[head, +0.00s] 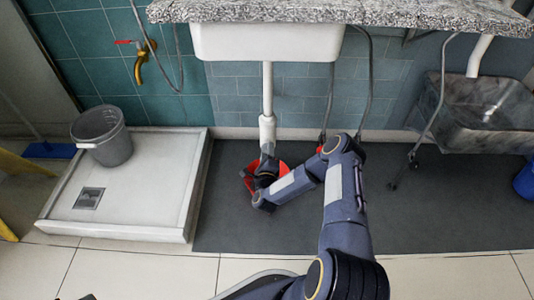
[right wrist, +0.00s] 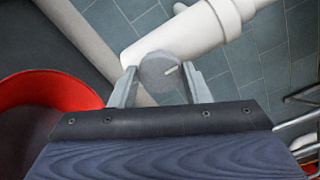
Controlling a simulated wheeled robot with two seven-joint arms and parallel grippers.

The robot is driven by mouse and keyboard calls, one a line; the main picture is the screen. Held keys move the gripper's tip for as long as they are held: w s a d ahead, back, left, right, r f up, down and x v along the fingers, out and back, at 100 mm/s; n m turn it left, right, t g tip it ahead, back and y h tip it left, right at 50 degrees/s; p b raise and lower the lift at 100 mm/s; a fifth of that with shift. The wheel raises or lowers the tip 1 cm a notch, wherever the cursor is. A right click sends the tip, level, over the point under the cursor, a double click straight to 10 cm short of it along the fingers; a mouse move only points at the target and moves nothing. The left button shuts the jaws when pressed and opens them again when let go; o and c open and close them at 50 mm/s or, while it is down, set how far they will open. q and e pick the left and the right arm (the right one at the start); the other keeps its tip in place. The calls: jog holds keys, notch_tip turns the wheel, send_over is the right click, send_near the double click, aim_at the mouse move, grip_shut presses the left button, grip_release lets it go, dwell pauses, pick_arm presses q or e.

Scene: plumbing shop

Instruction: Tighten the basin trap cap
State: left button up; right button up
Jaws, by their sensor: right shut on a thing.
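The basin trap (head: 267,130) is white and hangs below the white basin (head: 268,42); its white pipework fills the top of the right wrist view (right wrist: 190,32). The round grey cap (right wrist: 160,74) sits at the end of the trap body, with a short pale mark on its face. My right gripper (head: 265,172) is at the bottom of the trap. In the right wrist view its two fingers (right wrist: 159,70) are shut on the cap from both sides. The cap is hidden by my gripper in the head view. My left gripper is not in view.
A red tub (right wrist: 40,92) is on the floor below the trap, partly hidden by my right arm in the head view (head: 284,168). A grey bucket (head: 102,136) stands on the white shower tray (head: 130,228) at left. A grey sink (head: 480,108) is at right. Hoses hang behind my arm.

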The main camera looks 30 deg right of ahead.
jog(key=shift+a+f, duration=0.1)
jog(key=shift+a, duration=0.05)
jog(key=o, duration=1)
jog(key=shift+c, duration=0.2)
jog(key=p+v, duration=0.3)
jog(key=v, duration=0.4)
jog(key=shift+s+a, duration=0.2)
jog(key=shift+s, duration=0.15)
